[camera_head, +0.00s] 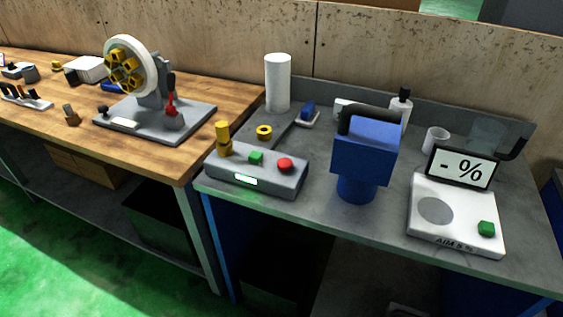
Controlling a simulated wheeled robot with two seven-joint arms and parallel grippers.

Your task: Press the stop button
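A red round button (285,164) sits on top of a grey control box (283,184) at the front left of the grey table. I see no label on it, but it is the red one. A green button (256,158) is to its left on the same box. A lit green-white display (243,181) is on the box's front. A yellow knob-like post (223,139) stands at the box's left end. Neither of my grippers shows in this view.
On the grey table (321,206), a blue machine (365,158) stands right of the box. Further right is a white scale (457,214) with a display (461,168). A white cylinder (277,83) and yellow ring (264,131) are behind the box. A wooden bench (200,140) adjoins at left.

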